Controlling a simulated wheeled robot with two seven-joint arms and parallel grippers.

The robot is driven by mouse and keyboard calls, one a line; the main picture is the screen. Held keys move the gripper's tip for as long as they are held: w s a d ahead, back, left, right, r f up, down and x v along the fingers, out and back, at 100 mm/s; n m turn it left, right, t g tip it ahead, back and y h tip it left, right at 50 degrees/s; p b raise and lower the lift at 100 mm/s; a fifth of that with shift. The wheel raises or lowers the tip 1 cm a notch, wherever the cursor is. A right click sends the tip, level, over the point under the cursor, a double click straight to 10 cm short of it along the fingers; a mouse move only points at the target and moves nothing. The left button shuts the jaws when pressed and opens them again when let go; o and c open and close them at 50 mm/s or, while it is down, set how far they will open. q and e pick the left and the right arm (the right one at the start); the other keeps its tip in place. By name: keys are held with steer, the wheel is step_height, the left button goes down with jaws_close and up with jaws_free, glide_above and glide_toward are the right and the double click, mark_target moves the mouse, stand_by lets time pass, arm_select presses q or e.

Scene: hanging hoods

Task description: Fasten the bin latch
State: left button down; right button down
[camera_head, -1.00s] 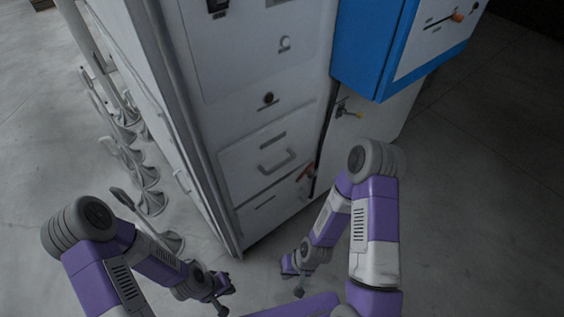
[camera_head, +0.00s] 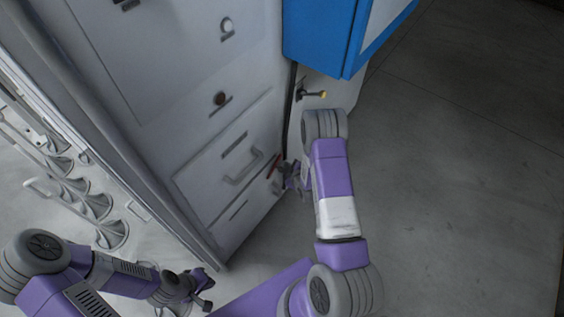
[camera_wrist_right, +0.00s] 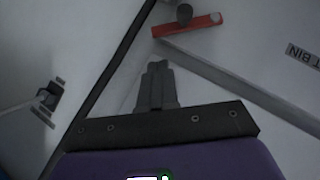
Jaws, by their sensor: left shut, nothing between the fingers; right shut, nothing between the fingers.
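The bin latch looks to be the red bar (camera_wrist_right: 187,26) with a dark knob, in the right wrist view, on the white cabinet front near a label (camera_wrist_right: 303,55) reading "BIN". In the head view its red part (camera_head: 273,165) is small and partly hidden by my right gripper (camera_head: 284,174). In the right wrist view the right gripper (camera_wrist_right: 158,66) has its fingers together and empty, pointing at the panel just below the red bar; whether they touch is unclear. My left gripper (camera_head: 205,291) is shut, low in front of the cabinet's left corner.
The white cabinet (camera_head: 165,120) has a drawer handle (camera_head: 244,167) and knobs. The floor at right is clear.

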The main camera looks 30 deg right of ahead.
steer(key=b, duration=0.4)
glide_above(278, 169)
steer(key=w+d, duration=0.1)
steer(key=d, duration=0.1)
step_height(278, 169, down, 5)
steer(key=shift+d+f, duration=0.1)
steer(key=shift+d, duration=0.1)
